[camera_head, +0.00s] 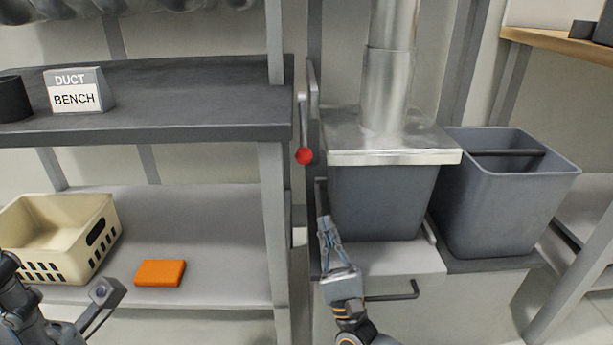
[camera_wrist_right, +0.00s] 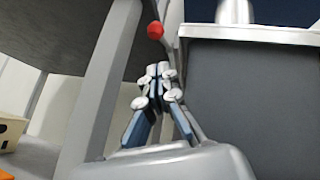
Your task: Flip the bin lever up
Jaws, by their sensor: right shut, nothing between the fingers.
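The bin lever (camera_head: 302,125) is a thin metal rod with a red ball knob at its lower end, hanging down beside the bin's metal lid. In the right wrist view the red knob (camera_wrist_right: 155,30) shows just beyond the fingertips. The grey bin (camera_head: 383,200) stands under the metal lid (camera_head: 390,140) and duct pipe. My right gripper (camera_head: 323,222) is below the knob, in front of the bin's left edge, apart from the lever. Its fingers (camera_wrist_right: 159,70) are shut and empty. Part of my left arm shows at the lower left; its fingertips are not clearly visible.
A second grey bin (camera_head: 505,200) stands open at right. A dark bench (camera_head: 180,100) with a post is left of the lever. It bears a duct bench sign (camera_head: 77,90). A cream basket (camera_head: 62,235) and an orange block (camera_head: 161,273) lie on the lower shelf.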

